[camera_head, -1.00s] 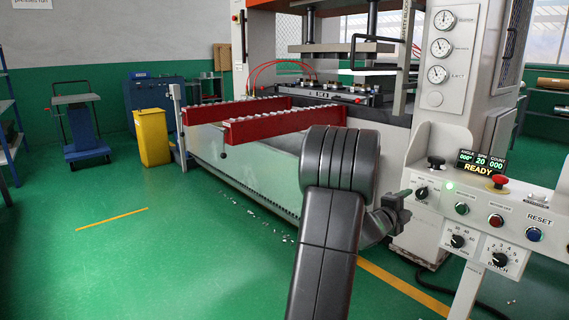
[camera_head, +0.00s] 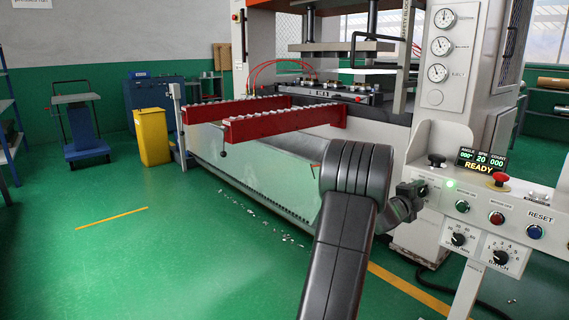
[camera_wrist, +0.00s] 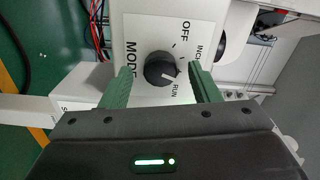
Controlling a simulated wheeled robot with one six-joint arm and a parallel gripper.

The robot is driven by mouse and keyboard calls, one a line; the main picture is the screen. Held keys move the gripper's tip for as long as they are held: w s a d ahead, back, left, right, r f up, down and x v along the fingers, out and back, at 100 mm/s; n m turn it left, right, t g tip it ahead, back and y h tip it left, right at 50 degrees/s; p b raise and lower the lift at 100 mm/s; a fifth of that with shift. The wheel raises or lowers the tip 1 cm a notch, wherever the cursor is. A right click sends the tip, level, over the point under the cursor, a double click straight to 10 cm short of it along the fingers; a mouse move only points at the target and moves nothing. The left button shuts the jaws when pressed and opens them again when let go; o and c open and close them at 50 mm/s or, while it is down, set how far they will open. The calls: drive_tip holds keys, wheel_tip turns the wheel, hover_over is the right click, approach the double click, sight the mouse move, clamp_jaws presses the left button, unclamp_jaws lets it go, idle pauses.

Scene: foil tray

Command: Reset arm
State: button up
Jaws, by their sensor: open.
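My gripper (camera_wrist: 160,88) is open in the wrist view, with its two green fingers on either side of the black mode knob (camera_wrist: 160,68). The knob sits on a white plate marked MODE, OFF, INCH and RUN, and its white line points toward RUN. I cannot tell whether the fingers touch the knob. In the head view my gripper (camera_head: 418,190) is at the left end of the control panel (camera_head: 478,221) and largely covers the knob. My dark arm reaches up from the bottom centre.
The panel carries a display (camera_head: 481,161) reading READY, a red mushroom button (camera_head: 500,178), a green button (camera_head: 462,206), a red button (camera_head: 496,218) and a blue RESET button (camera_head: 534,232). The press with red rails (camera_head: 285,122) stands behind. Green floor at left is open.

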drive_tip(key=shift+w+d+r, duration=0.1)
drive_tip(key=shift+w+d, duration=0.35)
drive_tip(key=shift+d, duration=0.05)
drive_tip(key=n+p, duration=0.2)
drive_tip(key=shift+a+r+p, duration=0.1)
drive_tip(key=shift+r+p, duration=0.05)
drive_tip(key=shift+p, duration=0.2)
drive_tip(key=n+p, duration=0.6)
drive_tip(key=p, duration=0.1)
drive_tip(key=shift+n+p, duration=0.35)
drive_tip(key=shift+n, duration=0.05)
drive_tip(key=n+p, duration=0.4)
drive_tip(key=p, duration=0.2)
drive_tip(key=shift+n+p, duration=0.3)
drive_tip(key=shift+p, duration=0.1)
drive_tip(key=n+p, duration=0.2)
drive_tip(key=p, duration=0.2)
drive_tip(key=shift+s+n, duration=0.1)
drive_tip(key=shift+n, duration=0.2)
drive_tip(key=shift+s+a+f, duration=0.15)
drive_tip(key=shift+a+f, duration=0.05)
drive_tip(key=shift+f, duration=0.1)
drive_tip(key=shift+s+a, duration=0.15)
drive_tip(key=shift+a, duration=0.05)
